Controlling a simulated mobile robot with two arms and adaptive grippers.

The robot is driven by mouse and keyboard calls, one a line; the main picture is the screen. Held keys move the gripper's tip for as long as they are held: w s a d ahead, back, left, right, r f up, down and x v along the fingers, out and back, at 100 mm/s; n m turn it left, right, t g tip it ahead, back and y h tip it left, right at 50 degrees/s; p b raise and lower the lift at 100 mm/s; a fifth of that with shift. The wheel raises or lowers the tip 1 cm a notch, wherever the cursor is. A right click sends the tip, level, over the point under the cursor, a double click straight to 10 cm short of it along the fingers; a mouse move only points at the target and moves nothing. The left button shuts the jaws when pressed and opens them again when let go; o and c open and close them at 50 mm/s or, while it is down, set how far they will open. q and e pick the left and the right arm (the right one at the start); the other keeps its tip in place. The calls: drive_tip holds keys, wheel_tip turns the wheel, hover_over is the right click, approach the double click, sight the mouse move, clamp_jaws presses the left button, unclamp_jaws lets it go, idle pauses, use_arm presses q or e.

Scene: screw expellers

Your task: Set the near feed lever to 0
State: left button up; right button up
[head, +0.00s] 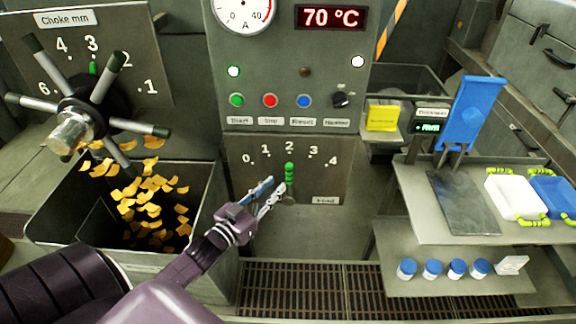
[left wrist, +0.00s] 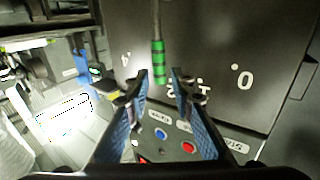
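The feed lever (head: 289,174) has a green grip and stands upright, pointing at 2 on the feed panel (head: 245,186), whose scale runs from 0 at the left to 4 at the right. My left gripper (head: 277,186) is just left of and below the green grip. In the left wrist view, the green lever grip (left wrist: 158,60) lies ahead, and its end is near the gap between the open fingers of my left gripper (left wrist: 161,78). I cannot tell whether they touch it. My right gripper is not in view.
A choke handwheel (head: 80,110) and a bin (head: 215,205) with yellow flakes are at the left. Above the feed panel are coloured buttons (head: 270,100) and a 70 °C display (head: 331,17). At the right, a shelf (head: 410,205) holds trays, with capped jars (head: 432,268) below.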

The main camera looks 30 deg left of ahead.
sight(287, 175)
use_arm(q)
drive_tip(key=w+p, duration=0.1)
drive_tip(key=w, duration=0.5)
drive_tip(key=shift+w+d+p, duration=0.2)
drive_tip(key=shift+w+p, duration=0.05)
drive_tip(key=shift+p, duration=0.1)
drive_tip(key=shift+w, duration=0.7)
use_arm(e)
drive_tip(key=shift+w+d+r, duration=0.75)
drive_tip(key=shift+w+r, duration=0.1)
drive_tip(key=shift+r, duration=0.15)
use_arm(q)
clamp_jaws()
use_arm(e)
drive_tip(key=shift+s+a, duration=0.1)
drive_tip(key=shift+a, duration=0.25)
